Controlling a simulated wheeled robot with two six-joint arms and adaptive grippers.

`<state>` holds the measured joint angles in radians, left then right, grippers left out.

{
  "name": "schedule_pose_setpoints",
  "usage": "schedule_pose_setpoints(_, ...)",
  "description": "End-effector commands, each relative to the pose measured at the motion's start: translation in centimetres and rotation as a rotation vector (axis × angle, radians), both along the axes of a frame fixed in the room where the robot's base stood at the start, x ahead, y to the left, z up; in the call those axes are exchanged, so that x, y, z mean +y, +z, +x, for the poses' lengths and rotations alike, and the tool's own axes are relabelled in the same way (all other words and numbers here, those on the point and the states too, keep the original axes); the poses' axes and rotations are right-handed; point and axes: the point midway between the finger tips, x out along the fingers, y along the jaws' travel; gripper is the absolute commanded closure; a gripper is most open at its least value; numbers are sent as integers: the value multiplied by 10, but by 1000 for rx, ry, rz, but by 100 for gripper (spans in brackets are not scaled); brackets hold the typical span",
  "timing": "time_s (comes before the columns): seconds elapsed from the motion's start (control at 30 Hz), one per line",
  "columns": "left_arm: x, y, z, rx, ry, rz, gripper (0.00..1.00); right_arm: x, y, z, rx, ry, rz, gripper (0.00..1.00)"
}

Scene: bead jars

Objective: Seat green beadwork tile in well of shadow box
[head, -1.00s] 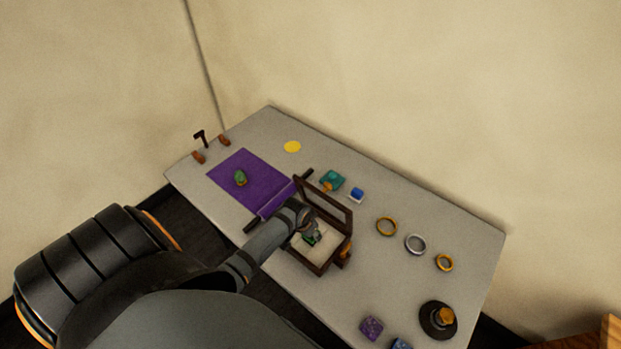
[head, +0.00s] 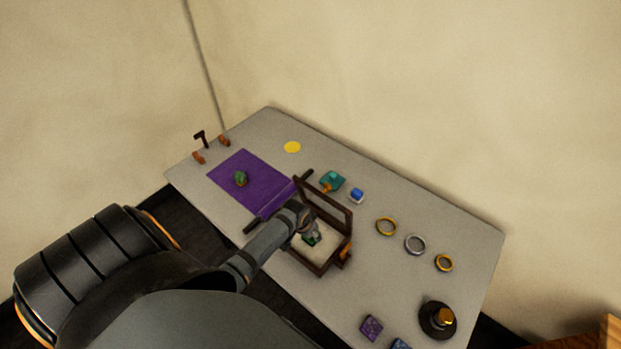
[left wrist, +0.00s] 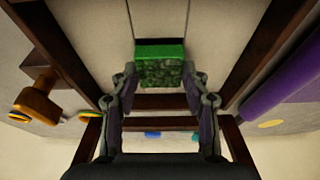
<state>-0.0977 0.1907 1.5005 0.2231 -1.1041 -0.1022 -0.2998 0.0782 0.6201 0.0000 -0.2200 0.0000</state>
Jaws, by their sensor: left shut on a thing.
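The green beadwork tile (left wrist: 160,65) shows bright green in the left wrist view, between the fingertips of my left gripper (left wrist: 162,80). In the head view the tile (head: 310,240) is a small green patch below my left gripper (head: 312,234). My left gripper is shut on the tile and holds it over the pale interior of the shadow box. The shadow box (head: 304,264) has a dark brown wooden frame, with an open frame-like lid standing up behind. The well and the tile's underside are hidden, so I cannot tell whether they touch. My right gripper is not in view.
A purple mat (head: 230,173) with a green lump (head: 241,178) lies left of the box. A teal item (head: 332,181), a blue item (head: 357,195) and rings (head: 386,226) lie behind and right. A purple tile (head: 371,328) and dark round stand (head: 437,321) are nearer. Clear table lies between.

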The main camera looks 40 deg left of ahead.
Motion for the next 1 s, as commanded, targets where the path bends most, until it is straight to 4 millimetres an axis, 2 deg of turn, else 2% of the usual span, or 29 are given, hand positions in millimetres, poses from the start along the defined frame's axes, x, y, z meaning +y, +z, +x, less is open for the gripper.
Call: schedule_pose_setpoints(1.0,0,-12,0,-1,0,0,90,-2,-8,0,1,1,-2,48)
